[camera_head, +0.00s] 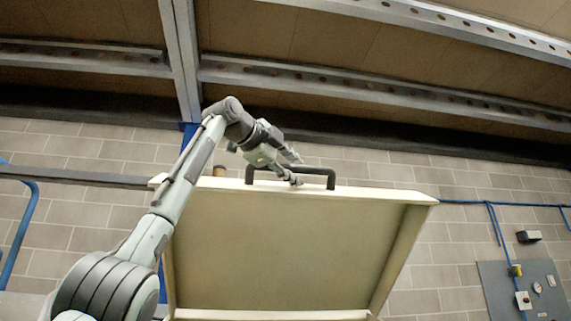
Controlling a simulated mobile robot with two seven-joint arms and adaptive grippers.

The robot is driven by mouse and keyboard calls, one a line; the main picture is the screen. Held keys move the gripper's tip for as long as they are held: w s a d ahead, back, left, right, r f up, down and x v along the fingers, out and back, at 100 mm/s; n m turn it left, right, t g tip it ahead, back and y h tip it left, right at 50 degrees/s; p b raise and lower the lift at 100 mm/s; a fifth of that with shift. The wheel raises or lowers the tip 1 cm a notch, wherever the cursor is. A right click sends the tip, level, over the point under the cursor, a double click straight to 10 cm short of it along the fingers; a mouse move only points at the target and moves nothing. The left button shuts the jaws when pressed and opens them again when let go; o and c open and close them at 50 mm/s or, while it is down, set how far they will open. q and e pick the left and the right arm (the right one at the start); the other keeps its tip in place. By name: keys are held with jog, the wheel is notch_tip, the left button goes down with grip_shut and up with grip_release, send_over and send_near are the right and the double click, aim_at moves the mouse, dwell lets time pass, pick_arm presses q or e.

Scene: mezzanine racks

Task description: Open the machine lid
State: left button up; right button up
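The machine lid (285,250) is a large cream panel with raised side edges. It stands raised and tilted steeply, its inner face towards me. A black bar handle (318,171) sticks up from its top edge. My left arm comes up from the lower left, and my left gripper (297,171) is at the left half of the handle. Its two fingers are spread apart, one above the bar and one crossing in front of it near the lid's edge. I cannot tell whether they touch the handle. My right gripper is out of view.
Steel beams (380,85) run across above the lid. A grey block wall (90,150) is behind it. A grey panel with gauges (525,290) and blue pipes are at the right. A blue rail (22,230) is at the left. The space right of the lid looks free.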

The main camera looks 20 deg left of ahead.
pick_arm(q)
jog(key=v, duration=1.1)
jog(key=shift+s, duration=0.35)
